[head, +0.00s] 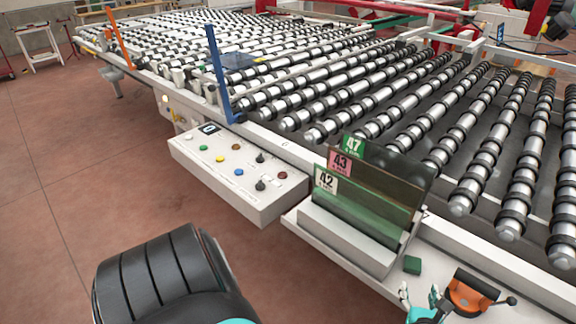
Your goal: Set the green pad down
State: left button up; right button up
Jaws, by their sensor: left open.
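The green pad (412,264) is a small dark green block. It rests on the white ledge just right of the foot of the glass rack. My left gripper (420,292) shows at the bottom edge, with teal and white fingers. It is open, and the pad appears just beyond its fingertips, not between them. The lower part of this gripper is cut off by the frame. My right gripper is not in view.
A rack (345,240) holds glass panes tagged 42, 43 and 47 beside the pad. An orange tool with a black handle (470,295) lies close right of the gripper. A control box (235,172) is left; the roller conveyor (400,120) lies behind.

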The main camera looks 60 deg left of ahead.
pick_arm(q)
jog(key=shift+d+n+h, duration=0.25)
jog(key=shift+n+h, duration=0.35)
jog(key=d+r+n+t+h, duration=0.1)
jog(key=d+n+t+h, duration=0.1)
jog(key=d+n+h, duration=0.55)
jog(key=s+a+f+n+g, duration=0.25)
jog(key=s+f, duration=0.25)
jog(key=f, duration=0.4)
jog(key=s+a+f+n+g, duration=0.1)
jog(key=s+f+n, duration=0.2)
jog(key=s+f, duration=0.45)
jog(key=s+a+f+n+g, duration=0.1)
jog(key=s+f+n+g, duration=0.2)
jog(key=f, duration=0.7)
jog(key=s+a+f+n+g, duration=0.1)
jog(key=s+f, duration=0.4)
jog(key=s, duration=0.5)
jog(key=s+a+f+n+g, duration=0.2)
jog(key=s+a+f+n, duration=0.1)
jog(key=s, duration=0.7)
jog(key=s+a+f+n+g, duration=0.2)
jog(key=s+a+f+n, duration=0.1)
jog(key=s+f, duration=0.4)
jog(key=s+n, duration=0.1)
jog(key=s, duration=0.2)
jog(key=shift+s, duration=0.15)
